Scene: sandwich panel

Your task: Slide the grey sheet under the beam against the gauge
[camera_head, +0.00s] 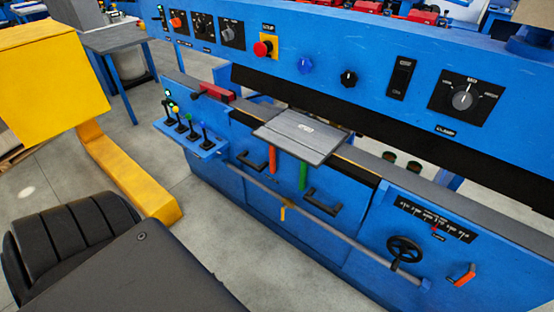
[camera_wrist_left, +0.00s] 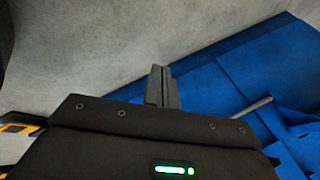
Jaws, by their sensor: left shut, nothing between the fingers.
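The grey sheet (camera_head: 304,135) is a flat plate with a small label on top. In the head view it lies on the machine's narrow bed, its near part overhanging the front edge. Its far edge is close to the beam (camera_head: 340,50), a long blue bar with a dark lower strip; I cannot tell whether any of it is under the beam. No gauge stop is visible behind the beam. My left gripper (camera_wrist_left: 163,75) shows only in the left wrist view, shut and empty, over grey floor beside blue panels. My right gripper is not in view.
A red block (camera_head: 214,92) sits on the bed left of the sheet. Small levers (camera_head: 188,128) stand on a blue shelf. Handles, a rail (camera_head: 330,232), a handwheel (camera_head: 404,250) and a scale with a red pointer (camera_head: 435,222) are on the front. The bed right of the sheet is clear.

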